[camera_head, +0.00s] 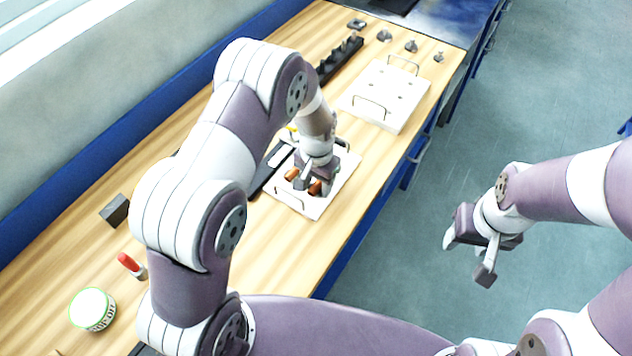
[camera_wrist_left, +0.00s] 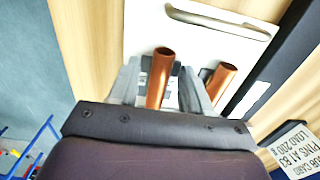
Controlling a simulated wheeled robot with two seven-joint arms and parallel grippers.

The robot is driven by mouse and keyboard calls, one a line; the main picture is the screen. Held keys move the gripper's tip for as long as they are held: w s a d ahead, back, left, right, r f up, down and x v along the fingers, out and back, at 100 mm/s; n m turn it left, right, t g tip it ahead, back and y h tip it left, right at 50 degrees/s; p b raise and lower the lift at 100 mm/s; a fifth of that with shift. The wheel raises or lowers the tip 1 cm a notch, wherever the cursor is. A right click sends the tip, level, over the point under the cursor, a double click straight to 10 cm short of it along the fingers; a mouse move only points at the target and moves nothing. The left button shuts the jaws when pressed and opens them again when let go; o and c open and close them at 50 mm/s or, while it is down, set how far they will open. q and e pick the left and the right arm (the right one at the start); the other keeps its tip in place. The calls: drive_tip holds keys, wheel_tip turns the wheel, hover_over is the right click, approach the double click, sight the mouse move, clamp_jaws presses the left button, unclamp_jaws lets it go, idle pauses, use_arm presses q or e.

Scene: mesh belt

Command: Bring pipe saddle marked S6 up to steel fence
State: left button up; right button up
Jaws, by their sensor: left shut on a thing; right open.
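My left gripper (camera_head: 308,182) is down at the near white board (camera_head: 318,206) with wire handles. In the left wrist view its fingers (camera_wrist_left: 160,98) close around a copper tube-shaped piece (camera_wrist_left: 160,70). A second copper piece (camera_wrist_left: 221,80) stands just right of the fingers, apart from the first. No S6 mark is readable, and I cannot tell which piece is the saddle. I cannot pick out the steel fence for certain; a dark grey block (camera_head: 115,210) stands on the left of the bench. My right gripper (camera_head: 474,254) is open and empty over the floor.
A far white board (camera_head: 388,92) with handles, a black rack (camera_head: 340,58) and several small grey parts (camera_head: 411,46) are at the back. A red-capped tube (camera_head: 130,264) and a white round tub (camera_head: 92,309) stand at front left. Bare wood lies between them.

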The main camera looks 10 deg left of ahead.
sight(318, 182)
use_arm(q)
drive_tip(key=shift+w, duration=0.2)
drive_tip(key=o, duration=1.4)
drive_tip(key=shift+c, duration=0.2)
wheel_tip(318, 182, up, 13)
drive_tip(key=b, duration=0.2)
drive_tip(key=shift+n+t, duration=0.3)
drive_tip(key=shift+n, duration=0.6)
drive_tip(key=s, duration=0.2)
drive_tip(key=s+a+f, duration=0.1)
drive_tip(key=s, duration=0.1)
drive_tip(key=s+a+f, duration=0.1)
drive_tip(key=s, duration=0.1)
drive_tip(key=shift+s+f, duration=0.1)
drive_tip(key=s+a+r+n, duration=0.1)
drive_tip(key=s+a, duration=0.3)
drive_tip(key=s, duration=0.5)
drive_tip(key=shift+s+r+n+t, duration=0.3)
drive_tip(key=shift+r+n+t, duration=0.05)
drive_tip(key=shift+n+t, duration=0.05)
